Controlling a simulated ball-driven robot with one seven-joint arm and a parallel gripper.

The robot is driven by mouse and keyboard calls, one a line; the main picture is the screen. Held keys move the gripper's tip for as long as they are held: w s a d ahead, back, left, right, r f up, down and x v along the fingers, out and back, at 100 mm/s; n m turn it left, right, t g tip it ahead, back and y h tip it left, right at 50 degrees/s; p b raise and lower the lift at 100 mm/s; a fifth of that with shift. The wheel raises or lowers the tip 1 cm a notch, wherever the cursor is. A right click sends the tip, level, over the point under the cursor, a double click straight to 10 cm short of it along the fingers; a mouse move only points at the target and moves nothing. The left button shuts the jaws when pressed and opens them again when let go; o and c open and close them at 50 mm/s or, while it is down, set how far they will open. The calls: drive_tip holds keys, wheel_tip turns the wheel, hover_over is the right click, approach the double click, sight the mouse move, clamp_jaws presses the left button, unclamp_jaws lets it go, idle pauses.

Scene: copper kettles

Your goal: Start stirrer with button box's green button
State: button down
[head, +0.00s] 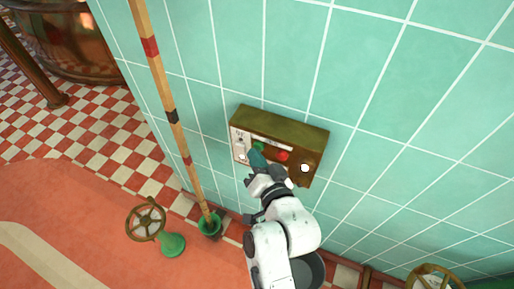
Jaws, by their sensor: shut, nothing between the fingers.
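The button box (284,124) is a brass-coloured box on the green tiled wall, with a front panel of controls. Its green button (259,146) shows just above my gripper's tip and is partly covered by it. A red button (283,156) sits to the right of the green one. My gripper (257,160) is shut and empty, its teal fingertips at the panel right by the green button. I cannot tell whether they touch the button. The stirrer is not clearly identifiable in this view.
A banded wooden pole (168,105) stands left of the box in a green foot (210,225). A brass handwheel (146,219) on a green stand is at lower left, and another wheel (432,276) at lower right. A copper kettle (70,40) is at upper left. Red-and-white floor lies left.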

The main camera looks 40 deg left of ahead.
drive_tip(key=shift+s+d+p, duration=0.25)
drive_tip(key=shift+s+p, duration=0.35)
drive_tip(key=shift+s, duration=0.2)
drive_tip(key=s+p, duration=0.1)
drive_tip(key=s, duration=0.1)
drive_tip(key=s+d+p, duration=0.1)
drive_tip(key=s+p, duration=0.1)
drive_tip(key=s, duration=0.1)
drive_tip(key=shift+p, duration=0.3)
idle(0.6)
